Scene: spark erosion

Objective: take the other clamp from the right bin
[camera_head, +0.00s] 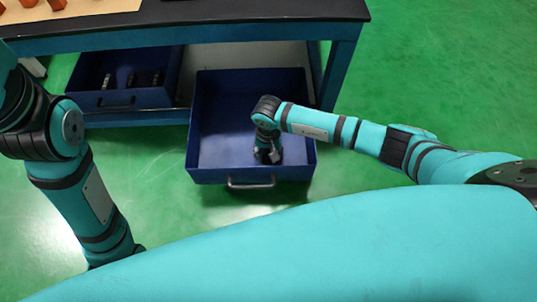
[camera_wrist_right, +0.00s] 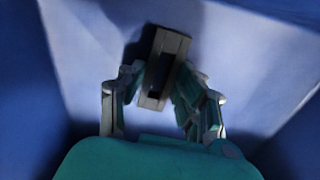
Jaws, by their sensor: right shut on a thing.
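The right bin (camera_head: 208,143) is a blue open drawer with a metal handle, pulled out below the table. My right gripper (camera_head: 270,158) reaches down into it near the front right; its fingertips are hard to make out there. In the right wrist view my right gripper (camera_wrist_right: 160,95) is shut on the clamp (camera_wrist_right: 172,44), a dark grey block with a slot. The clamp lies between the fingers, above or on the bin floor; I cannot tell which. My left gripper is not in view; only the left arm shows at the left.
A second blue bin (camera_head: 116,101) at the left holds several small dark parts. The dark tabletop (camera_head: 250,12) above carries a wooden board (camera_head: 60,18) with orange pieces. The bin walls stand close around my right gripper. Green floor is free to the right.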

